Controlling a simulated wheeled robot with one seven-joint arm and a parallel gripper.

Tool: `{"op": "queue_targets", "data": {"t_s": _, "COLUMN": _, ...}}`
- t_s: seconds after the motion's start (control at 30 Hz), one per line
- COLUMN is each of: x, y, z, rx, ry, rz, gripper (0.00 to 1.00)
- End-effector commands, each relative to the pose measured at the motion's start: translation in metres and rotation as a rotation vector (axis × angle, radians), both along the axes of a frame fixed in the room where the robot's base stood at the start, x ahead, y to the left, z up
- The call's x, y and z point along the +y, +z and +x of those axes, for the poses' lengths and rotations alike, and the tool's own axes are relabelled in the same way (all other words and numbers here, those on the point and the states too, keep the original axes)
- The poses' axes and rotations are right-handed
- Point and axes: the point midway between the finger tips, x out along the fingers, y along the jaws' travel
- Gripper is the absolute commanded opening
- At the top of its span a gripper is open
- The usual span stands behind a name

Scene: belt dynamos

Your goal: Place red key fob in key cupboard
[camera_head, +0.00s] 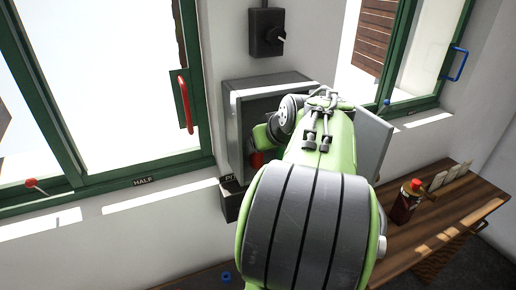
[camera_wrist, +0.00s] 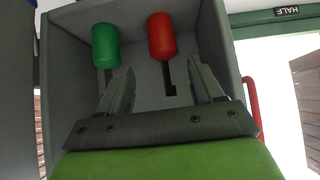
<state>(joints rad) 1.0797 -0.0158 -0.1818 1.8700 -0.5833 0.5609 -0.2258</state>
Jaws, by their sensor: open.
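The key cupboard (camera_head: 240,115) is a grey box on the wall with its door (camera_head: 373,137) open to the right. It also fills much of the wrist view (camera_wrist: 217,60), which is upside down. The red key fob (camera_wrist: 161,36) is inside the cupboard, beside a green fob (camera_wrist: 105,45). A dark key-like piece extends from the red fob toward my gripper. My gripper (camera_wrist: 161,72) is open, with its fingers apart on either side of that piece; I see no contact. In the head view my arm hides most of the interior; a bit of red (camera_head: 256,160) shows.
A dark switch box (camera_head: 267,32) is on the wall above the cupboard. Green-framed windows with a red handle (camera_head: 184,103) and a blue handle (camera_head: 458,64) flank it. A wooden bench (camera_head: 440,222) at right holds a red-capped bottle (camera_head: 405,203).

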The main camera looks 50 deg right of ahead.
Motion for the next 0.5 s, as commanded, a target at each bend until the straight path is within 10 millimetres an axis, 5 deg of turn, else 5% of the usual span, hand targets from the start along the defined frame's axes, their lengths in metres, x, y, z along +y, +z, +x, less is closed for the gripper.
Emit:
{"op": "queue_targets", "data": {"t_s": 0.2, "x": 0.016, "y": 0.033, "z": -0.027, "rx": -0.001, "ry": -0.001, "rz": -0.002, "gripper": 0.66}}
{"op": "queue_targets", "data": {"t_s": 0.5, "x": 0.019, "y": 0.038, "z": -0.033, "rx": 0.000, "ry": 0.000, "rz": 0.000, "gripper": 0.66}}
